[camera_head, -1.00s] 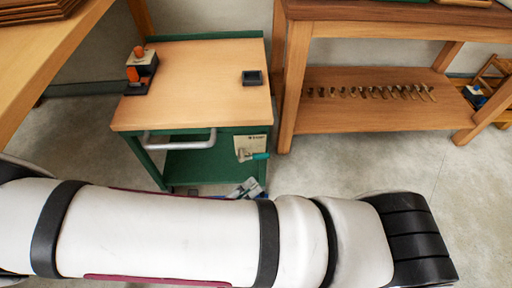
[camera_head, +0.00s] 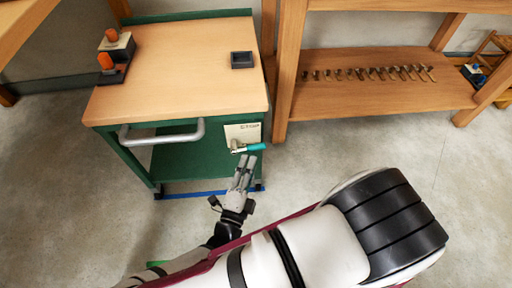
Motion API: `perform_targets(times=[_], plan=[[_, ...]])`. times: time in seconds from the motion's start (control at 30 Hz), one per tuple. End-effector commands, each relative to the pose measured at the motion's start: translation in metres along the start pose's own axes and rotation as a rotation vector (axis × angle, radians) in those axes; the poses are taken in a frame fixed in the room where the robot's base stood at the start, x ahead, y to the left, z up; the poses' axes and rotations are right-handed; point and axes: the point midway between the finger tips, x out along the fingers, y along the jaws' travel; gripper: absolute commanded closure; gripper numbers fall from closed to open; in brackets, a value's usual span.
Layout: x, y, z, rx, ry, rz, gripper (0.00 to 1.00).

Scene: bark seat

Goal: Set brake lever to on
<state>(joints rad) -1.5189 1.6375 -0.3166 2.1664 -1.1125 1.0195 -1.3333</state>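The brake lever (camera_head: 249,148) has a teal grip and a metal pivot. It sits on a pale label plate (camera_head: 243,132) on the front of the green cart (camera_head: 180,165), at the right. The lever points to the right, roughly level. The plate's lettering is too small to read. My gripper (camera_head: 243,170) is just below the lever, with its grey fingers pointing up toward it. The fingertips look close to the teal grip; I cannot tell whether they touch it. The finger gap is too small to judge.
The cart's wooden top (camera_head: 185,70) carries a block with orange knobs (camera_head: 115,52) and a small dark tray (camera_head: 242,60). A grey handle (camera_head: 162,135) juts from the cart's front. A wooden bench (camera_head: 380,85) with a row of small metal items stands to the right. Open floor lies in front.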

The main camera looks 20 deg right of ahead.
Motion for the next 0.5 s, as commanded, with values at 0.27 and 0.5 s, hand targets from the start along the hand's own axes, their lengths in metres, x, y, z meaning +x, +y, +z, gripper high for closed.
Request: perform_targets(times=[0.27,0.5], plan=[[0.051,0.001,-0.001,0.001,0.003,-0.003,0.62],[0.073,0.001,0.0,0.001,0.001,0.0,0.62]])
